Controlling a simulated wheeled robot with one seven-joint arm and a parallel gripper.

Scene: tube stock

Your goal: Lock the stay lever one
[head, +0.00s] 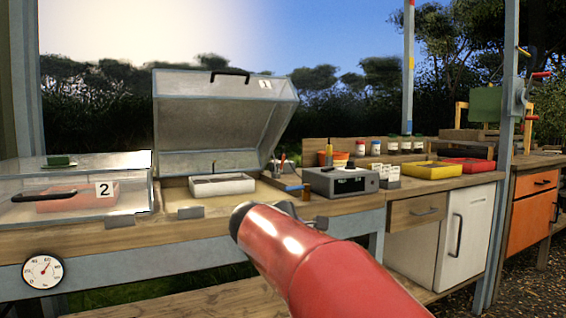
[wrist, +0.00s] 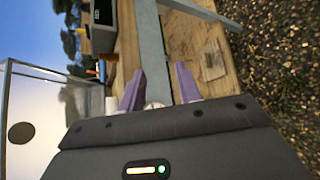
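Lid one (head: 225,110), a clear cover with a black handle and a "1" label, stands raised over an open frame (head: 178,192) holding a white tray (head: 222,184). I cannot make out a stay lever for certain; my red arm covers part of the bench front at right of the frame. My gripper (wrist: 159,70) shows in the wrist view with two purple fingers apart. Nothing is visibly held between them; a pale rounded part shows at their base. The bench's blue-grey edge beam (wrist: 150,45) is behind the gap. In the head view the fingers are hidden.
Closed lid two (head: 125,175) is at the left, with a dial gauge (head: 43,271) below it. A grey box with a display (head: 341,182), yellow (head: 431,170) and red (head: 468,165) trays and several jars are right of frame one. A white cabinet door (head: 468,232) is below.

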